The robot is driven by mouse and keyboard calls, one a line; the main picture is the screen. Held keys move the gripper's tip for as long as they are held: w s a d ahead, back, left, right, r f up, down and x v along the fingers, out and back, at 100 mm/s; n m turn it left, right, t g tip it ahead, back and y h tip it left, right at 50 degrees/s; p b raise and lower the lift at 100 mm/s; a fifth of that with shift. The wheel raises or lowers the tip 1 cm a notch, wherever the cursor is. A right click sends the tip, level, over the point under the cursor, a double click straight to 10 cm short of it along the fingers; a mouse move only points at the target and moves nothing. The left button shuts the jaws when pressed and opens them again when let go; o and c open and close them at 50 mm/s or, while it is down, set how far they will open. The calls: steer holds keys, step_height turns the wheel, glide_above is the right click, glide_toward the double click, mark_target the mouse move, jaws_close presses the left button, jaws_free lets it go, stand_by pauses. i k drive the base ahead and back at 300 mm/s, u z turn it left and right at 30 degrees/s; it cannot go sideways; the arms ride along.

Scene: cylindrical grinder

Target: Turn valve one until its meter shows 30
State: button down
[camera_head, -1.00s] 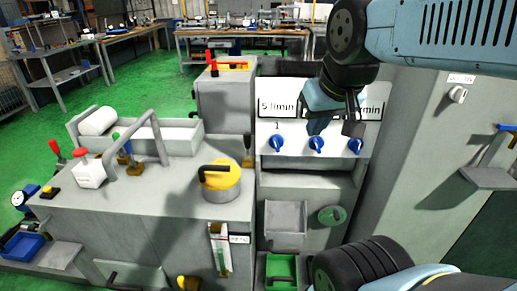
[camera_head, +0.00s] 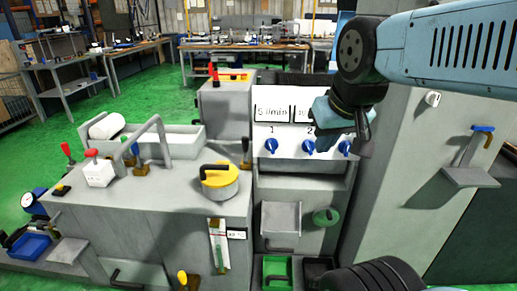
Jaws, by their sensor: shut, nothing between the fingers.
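Valve one, a blue knob (camera_head: 271,146) under the number 1, sits at the left of a white panel (camera_head: 291,150). Its meter (camera_head: 272,111), a white display above it, reads 5 l/min. Valve two, another blue knob (camera_head: 308,147), is to its right under the number 2. A third blue knob (camera_head: 345,147) is further right, just below my gripper. My gripper (camera_head: 364,134) is shut and empty, pointing down in front of the panel's right part, apart from valve one. It hides the third number and much of the displays there.
A grey bench at left carries a yellow-lidded pot (camera_head: 219,178) and a bent grey bar (camera_head: 150,135). Below the panel are a grey tray (camera_head: 281,219), a green wheel (camera_head: 326,217) and a green bin (camera_head: 278,268). A tall grey cabinet (camera_head: 412,185) stands at right.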

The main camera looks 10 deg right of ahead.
mark_target(270, 144)
steer(key=z, duration=0.05)
steer(key=k, duration=0.5)
steer(key=z, duration=0.85)
steer(key=i, duration=0.55)
steer(key=u, duration=1.55)
steer(key=i, duration=0.5)
